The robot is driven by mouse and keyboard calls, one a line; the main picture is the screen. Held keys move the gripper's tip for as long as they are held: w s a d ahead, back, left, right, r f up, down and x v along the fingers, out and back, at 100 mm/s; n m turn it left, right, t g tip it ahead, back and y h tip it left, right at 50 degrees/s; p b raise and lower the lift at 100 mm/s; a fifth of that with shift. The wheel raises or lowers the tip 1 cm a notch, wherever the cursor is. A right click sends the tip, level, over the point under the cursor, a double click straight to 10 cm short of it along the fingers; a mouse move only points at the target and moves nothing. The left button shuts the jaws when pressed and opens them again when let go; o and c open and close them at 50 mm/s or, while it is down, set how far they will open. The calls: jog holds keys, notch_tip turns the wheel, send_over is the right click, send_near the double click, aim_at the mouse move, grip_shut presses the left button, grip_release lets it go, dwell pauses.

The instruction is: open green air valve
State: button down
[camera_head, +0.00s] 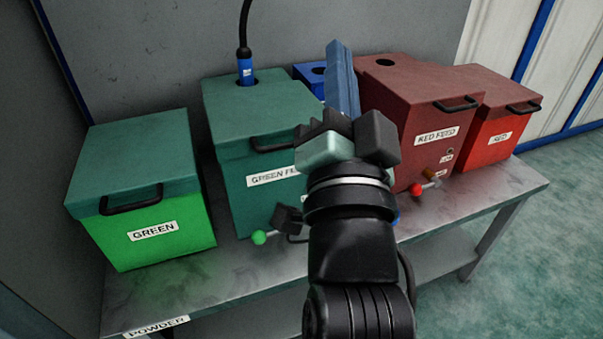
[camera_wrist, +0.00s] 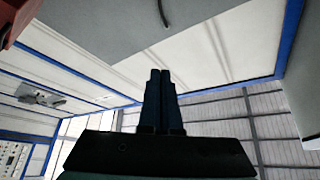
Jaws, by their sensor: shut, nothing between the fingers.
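The green air valve (camera_head: 259,237) shows in the head view as a green-knobbed lever low on the front of the green feed box (camera_head: 231,185). Part of the valve area is hidden behind my arm. My gripper (camera_head: 337,45) is raised above the boxes, its blue fingers pointing up and away from the valve. In the wrist view my gripper (camera_wrist: 160,74) shows its two dark fingers shut together with nothing between them. The wrist view looks toward the ceiling and does not show the valve.
A bright green box (camera_head: 160,242) stands left. The red feed box (camera_head: 405,150), with a red-knobbed lever (camera_head: 416,189), and a red box (camera_head: 490,150) stand right. All rest on a metal table (camera_head: 250,277). A black hose (camera_head: 244,25) enters the green feed box from above.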

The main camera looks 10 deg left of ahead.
jog(key=w+a+f+m+g+y, duration=0.15)
jog(key=f+m, duration=0.25)
jog(key=f, duration=0.4)
jog(key=a+f+m+g, duration=0.2)
jog(key=f+m+g, duration=0.1)
jog(key=f, duration=0.5)
jog(key=m+g+p, duration=0.1)
jog(key=m+g, duration=0.3)
jog(key=m, duration=0.9)
send_near(270, 266)
notch_tip(270, 266, up, 3)
jog(key=shift+d+y, duration=0.3)
jog(key=shift+y, duration=0.15)
jog(key=shift+w, duration=0.1)
jog(key=b+x, duration=0.2)
jog(key=x, duration=0.8)
jog(key=shift+r+b, duration=0.15)
jog(key=shift+b, duration=0.15)
jog(key=shift+r, duration=0.1)
jog(key=shift+r+p, duration=0.15)
jog(key=shift+p, duration=0.55)
